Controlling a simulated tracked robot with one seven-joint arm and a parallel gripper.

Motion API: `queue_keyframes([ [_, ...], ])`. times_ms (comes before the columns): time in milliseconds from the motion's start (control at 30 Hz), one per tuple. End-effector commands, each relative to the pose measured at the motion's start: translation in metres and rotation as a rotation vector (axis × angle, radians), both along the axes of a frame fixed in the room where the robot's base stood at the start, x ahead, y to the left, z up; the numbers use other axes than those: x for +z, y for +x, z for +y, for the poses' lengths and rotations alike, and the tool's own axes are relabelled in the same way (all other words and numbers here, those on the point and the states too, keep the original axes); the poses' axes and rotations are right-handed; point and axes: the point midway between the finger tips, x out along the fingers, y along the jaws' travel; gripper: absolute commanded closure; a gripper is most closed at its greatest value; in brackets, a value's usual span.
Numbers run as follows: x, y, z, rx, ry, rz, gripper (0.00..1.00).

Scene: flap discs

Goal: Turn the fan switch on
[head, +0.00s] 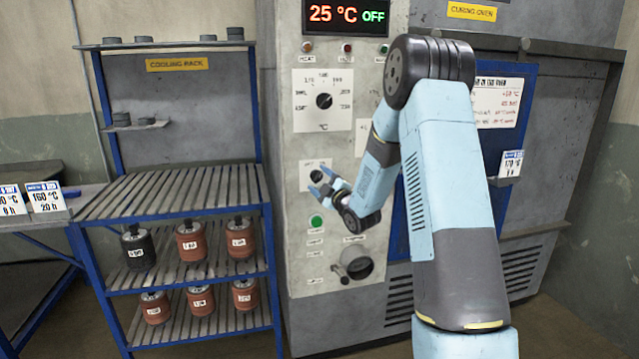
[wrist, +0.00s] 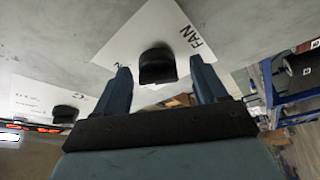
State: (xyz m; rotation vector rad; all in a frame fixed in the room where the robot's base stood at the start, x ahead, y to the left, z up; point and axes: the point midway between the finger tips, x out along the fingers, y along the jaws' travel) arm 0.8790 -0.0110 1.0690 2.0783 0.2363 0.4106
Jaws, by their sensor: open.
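The fan switch is a black knob (wrist: 157,62) on a white plate (wrist: 185,25) marked FAN in the wrist view. In the head view its plate (head: 306,170) sits on the grey oven panel, and the knob is mostly hidden by my gripper. My gripper (head: 325,184) is open in front of the plate. In the wrist view its two blue fingers (wrist: 160,75) stand on either side of the knob, with nothing held. I cannot tell whether they touch it. The display (head: 346,16) above reads 25 °C OFF.
A temperature dial (head: 323,101) is above the fan plate. A green button (head: 316,221) and a round switch with a lever (head: 353,262) are below. A cooling rack (head: 175,190) with several red and dark cans stands left. My arm covers part of the oven door (head: 505,190).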

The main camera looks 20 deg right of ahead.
Motion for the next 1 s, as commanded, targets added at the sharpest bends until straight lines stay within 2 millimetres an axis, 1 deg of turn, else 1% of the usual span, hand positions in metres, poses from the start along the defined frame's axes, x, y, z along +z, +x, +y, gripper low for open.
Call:
queue_keyframes([
  [167,-0.003,-0.015,-0.006,-0.002,0.0,0.002,0.29],
  [500,-0.017,-0.075,-0.028,-0.002,0.0,0.002,0.29],
  [700,-0.024,-0.106,-0.039,-0.002,0.0,0.002,0.29],
  [833,-0.027,-0.119,-0.043,-0.002,0.0,0.002,0.29],
  [1000,-0.028,-0.126,-0.045,-0.001,0.0,0.003,0.29],
])
